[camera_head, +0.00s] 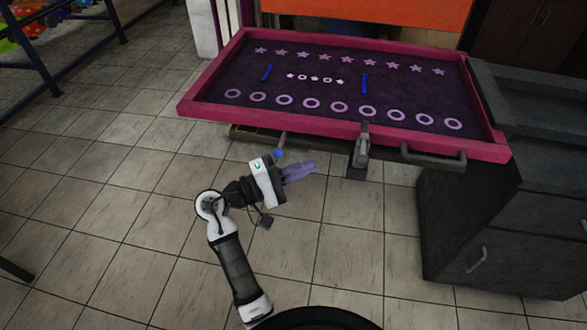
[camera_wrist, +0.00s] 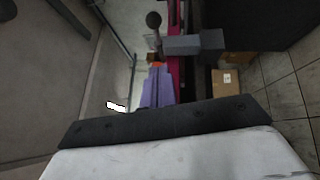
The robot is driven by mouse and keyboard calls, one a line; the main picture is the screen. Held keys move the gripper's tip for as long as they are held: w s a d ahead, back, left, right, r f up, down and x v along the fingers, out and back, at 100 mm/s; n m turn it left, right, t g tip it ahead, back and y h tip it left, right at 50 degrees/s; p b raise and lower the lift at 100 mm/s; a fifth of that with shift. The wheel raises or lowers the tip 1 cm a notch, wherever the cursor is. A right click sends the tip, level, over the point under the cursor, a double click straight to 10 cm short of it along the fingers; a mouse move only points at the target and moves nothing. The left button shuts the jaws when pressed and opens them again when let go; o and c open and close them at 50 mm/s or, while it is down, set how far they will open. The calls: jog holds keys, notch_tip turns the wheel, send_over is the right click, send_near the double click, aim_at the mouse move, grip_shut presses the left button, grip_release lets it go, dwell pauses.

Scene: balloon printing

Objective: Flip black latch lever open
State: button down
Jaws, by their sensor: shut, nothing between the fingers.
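The dark latch lever (camera_head: 362,148) is on the front edge of the pink-framed printing table, right of the middle. In the wrist view its round black knob (camera_wrist: 153,19) stands on a thin rod beside a grey block (camera_wrist: 195,45). My gripper (camera_head: 314,166) has purple fingers and is just left of the latch in the head view, at about the height of the frame's front edge. In the wrist view my gripper (camera_wrist: 158,68) points towards the latch, with the knob beyond the fingertips. The fingers are shut and empty, and appear apart from the lever.
The pink table frame (camera_head: 300,137) surrounds a dark bed with stars, rings and two blue strips. A rod with a blue ball (camera_head: 279,154) hangs behind my gripper. A dark handle (camera_head: 433,158) and grey cabinet (camera_head: 500,230) are at the right. The tiled floor (camera_head: 330,260) is clear in front.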

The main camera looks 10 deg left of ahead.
jog(key=p, duration=0.1)
send_near(364, 142)
jog(key=d, duration=0.1)
jog(key=d+p, duration=0.1)
jog(key=d, duration=0.1)
jog(key=shift+s+d, duration=0.35)
